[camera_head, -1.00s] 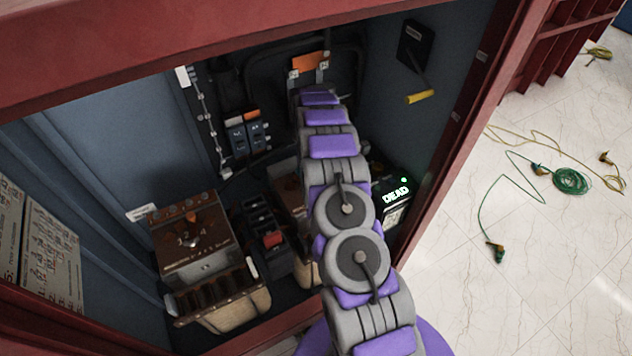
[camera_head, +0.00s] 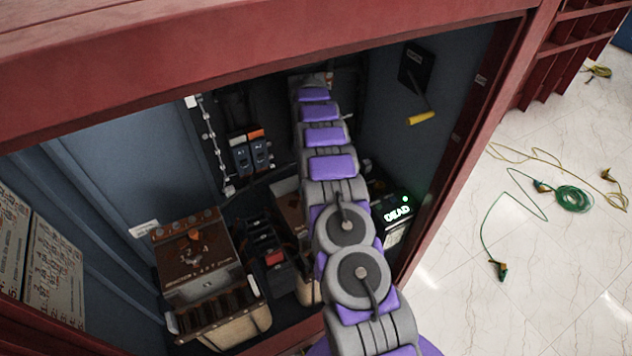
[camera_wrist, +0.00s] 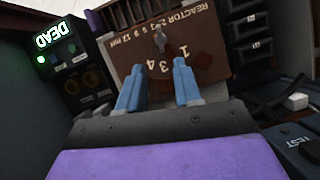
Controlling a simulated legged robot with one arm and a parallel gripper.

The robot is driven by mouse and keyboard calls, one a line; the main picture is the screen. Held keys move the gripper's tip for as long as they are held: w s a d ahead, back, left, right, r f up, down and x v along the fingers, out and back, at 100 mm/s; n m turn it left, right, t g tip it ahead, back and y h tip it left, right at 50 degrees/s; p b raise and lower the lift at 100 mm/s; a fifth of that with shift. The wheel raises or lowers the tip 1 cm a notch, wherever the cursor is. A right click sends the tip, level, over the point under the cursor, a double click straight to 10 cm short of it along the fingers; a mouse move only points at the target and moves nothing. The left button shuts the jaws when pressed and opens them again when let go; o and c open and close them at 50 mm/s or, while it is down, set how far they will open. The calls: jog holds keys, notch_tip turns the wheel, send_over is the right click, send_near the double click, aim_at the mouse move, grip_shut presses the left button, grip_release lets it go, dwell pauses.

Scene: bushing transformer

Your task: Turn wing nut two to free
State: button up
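A brown box marked "REACTOR 2" (camera_wrist: 208,62) with white numbers stands in front of my gripper in the wrist view. A small grey metal piece (camera_wrist: 160,38), perhaps a wing nut, sits on its face, beyond the gap between my fingers. My gripper (camera_wrist: 158,75) has two blue fingers, spread apart with nothing between them. I cannot tell whether the fingertips touch the box. In the head view my arm covers part of a brown box (camera_head: 287,198) and my fingers cannot be made out. No piece is clearly labelled as wing nut two.
A lit "DEAD" unit (camera_head: 397,212) stands right of my arm. A brown box with a dial (camera_head: 197,260) and blue switches (camera_head: 252,155) are at left. A yellow handle (camera_head: 421,118) juts from the right wall. The red cabinet frame (camera_head: 300,65) surrounds the opening.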

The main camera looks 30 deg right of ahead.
jog(key=p+v, duration=0.6)
jog(key=p, duration=0.5)
jog(key=shift+r+p, duration=0.15)
jog(key=shift+p, duration=0.2)
jog(key=shift+w+r+p, duration=0.15)
jog(key=shift+p, duration=0.6)
